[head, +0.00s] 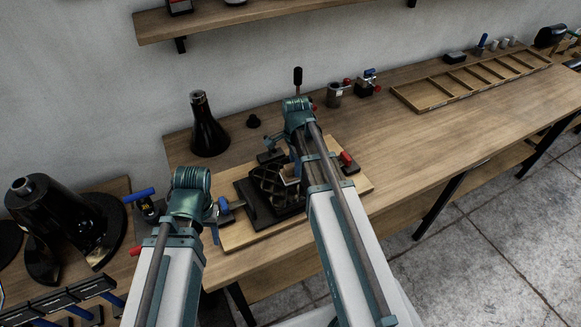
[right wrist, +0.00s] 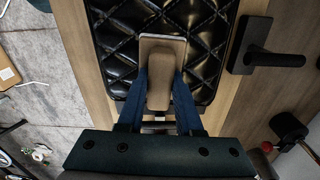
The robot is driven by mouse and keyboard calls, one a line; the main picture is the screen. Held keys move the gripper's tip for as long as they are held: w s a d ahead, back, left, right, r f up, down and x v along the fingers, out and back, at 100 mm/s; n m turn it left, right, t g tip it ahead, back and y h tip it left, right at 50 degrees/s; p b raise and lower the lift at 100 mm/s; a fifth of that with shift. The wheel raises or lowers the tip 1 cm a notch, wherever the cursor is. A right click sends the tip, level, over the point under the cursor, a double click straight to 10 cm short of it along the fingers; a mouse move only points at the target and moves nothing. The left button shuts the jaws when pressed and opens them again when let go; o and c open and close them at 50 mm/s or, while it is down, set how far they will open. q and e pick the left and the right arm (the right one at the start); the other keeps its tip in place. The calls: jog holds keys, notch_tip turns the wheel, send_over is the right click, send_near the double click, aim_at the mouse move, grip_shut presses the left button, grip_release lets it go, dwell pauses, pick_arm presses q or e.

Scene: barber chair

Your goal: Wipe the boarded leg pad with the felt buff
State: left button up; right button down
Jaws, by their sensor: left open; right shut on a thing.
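The leg pad (head: 268,188) is a black quilted pad on a pale wooden board (head: 240,232) on the bench. The pad (right wrist: 205,60) fills the upper middle of the right wrist view. My right gripper (right wrist: 160,88) is shut on the felt buff (right wrist: 160,72), a tan block with a rounded grip, held over the pad's near middle part. Whether its underside touches the pad cannot be told. In the head view my right gripper (head: 290,172) is partly hidden by its arm. My left gripper (head: 222,206) is open beside the board's left end.
A black clamp or bracket (right wrist: 258,48) stands beside the pad. A red-tipped one (head: 347,160) sits at the board's right. A black cone (head: 207,130) and small fittings (head: 335,93) stand at the back. A divided wooden tray (head: 470,80) lies right; bench between is clear.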

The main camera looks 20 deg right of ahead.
jog(key=shift+w+d+f, duration=0.1)
jog(key=shift+d, duration=1.8)
jog(key=shift+w+d+r+p, duration=0.1)
jog(key=shift+d+r+p, duration=0.05)
jog(key=shift+r+p, duration=0.3)
notch_tip(320, 180, up, 5)
jog(key=p, duration=0.5)
jog(key=shift+r, duration=0.1)
notch_tip(320, 180, up, 3)
jog(key=p, duration=0.3)
